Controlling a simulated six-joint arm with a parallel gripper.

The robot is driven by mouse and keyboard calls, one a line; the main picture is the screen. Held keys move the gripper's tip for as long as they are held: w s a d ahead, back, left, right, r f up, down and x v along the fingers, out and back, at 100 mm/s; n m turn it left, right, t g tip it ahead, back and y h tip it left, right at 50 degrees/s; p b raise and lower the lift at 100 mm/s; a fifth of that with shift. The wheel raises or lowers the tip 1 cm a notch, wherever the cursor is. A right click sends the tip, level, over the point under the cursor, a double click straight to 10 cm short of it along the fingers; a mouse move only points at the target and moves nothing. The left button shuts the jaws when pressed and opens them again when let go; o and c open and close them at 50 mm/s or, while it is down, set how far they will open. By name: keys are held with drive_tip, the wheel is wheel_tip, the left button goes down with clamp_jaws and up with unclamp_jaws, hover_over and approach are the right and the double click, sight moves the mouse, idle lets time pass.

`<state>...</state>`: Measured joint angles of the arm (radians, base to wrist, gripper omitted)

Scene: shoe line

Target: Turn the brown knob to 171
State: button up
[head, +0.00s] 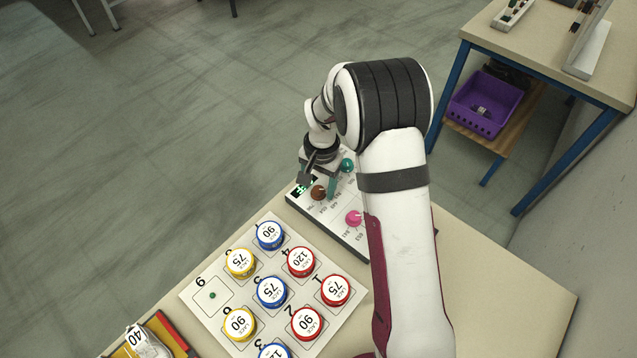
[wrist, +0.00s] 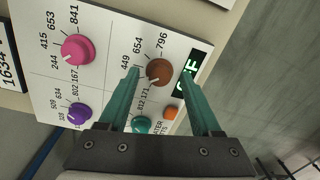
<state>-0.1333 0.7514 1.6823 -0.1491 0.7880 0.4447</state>
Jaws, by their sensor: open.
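The brown knob (wrist: 159,71) is on a white control panel (wrist: 110,50), with the labels 449, 654, 796 and 171 printed around it. A small light mark seems to show at its lower left, but I cannot read its exact setting. My gripper (wrist: 160,73) is open, with one teal finger on each side of the brown knob. I cannot tell whether the fingers touch it. In the head view the brown knob (head: 318,192) shows beside my gripper (head: 320,183).
A pink knob (wrist: 78,49), a purple knob (wrist: 78,113), a teal knob (wrist: 142,124) and an orange part (wrist: 172,112) are on the same panel. A lit green display (wrist: 188,77) is close by. Several lace tins stand on a numbered board (head: 212,296) beside the panel.

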clamp_jaws()
drive_tip(key=shift+n, duration=0.3)
drive_tip(key=n, duration=0.3)
drive_tip(key=shift+n, duration=2.1)
drive_tip(key=shift+g, duration=0.3)
unclamp_jaws()
